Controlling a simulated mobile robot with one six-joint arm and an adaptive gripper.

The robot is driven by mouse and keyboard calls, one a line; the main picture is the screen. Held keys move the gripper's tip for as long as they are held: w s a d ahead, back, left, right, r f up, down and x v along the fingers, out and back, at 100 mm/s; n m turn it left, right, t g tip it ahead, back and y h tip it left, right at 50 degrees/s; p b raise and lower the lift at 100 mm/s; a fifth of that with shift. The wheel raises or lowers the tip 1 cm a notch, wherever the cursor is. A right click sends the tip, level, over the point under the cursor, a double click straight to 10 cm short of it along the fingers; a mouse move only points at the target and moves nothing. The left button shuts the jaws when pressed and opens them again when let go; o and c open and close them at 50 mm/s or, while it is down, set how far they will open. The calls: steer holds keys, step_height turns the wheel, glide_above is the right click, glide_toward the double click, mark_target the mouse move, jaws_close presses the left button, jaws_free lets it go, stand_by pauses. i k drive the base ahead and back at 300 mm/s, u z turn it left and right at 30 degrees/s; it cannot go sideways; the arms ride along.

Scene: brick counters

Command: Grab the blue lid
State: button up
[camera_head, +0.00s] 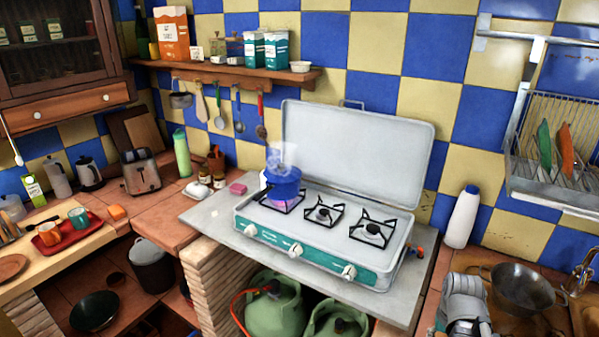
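A blue pot (282,190) stands on the left burner of the stove (322,238), with steam rising above it. A blue lid (284,174) appears to sit on top of the pot; steam blurs its upper part. Grey-white links of my arm show at the lower right, in front of the counter and well apart from the pot. I cannot make out my gripper or its fingers in this view.
The stove's raised cover (357,150) stands behind the burners. A pink sponge (238,189) is left of the pot. The two right burners are empty.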

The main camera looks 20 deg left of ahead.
mark_target(297, 173)
steer(key=z, duration=0.6)
steer(key=k, duration=0.8)
steer(key=u, duration=1.4)
steer(key=i, duration=0.4)
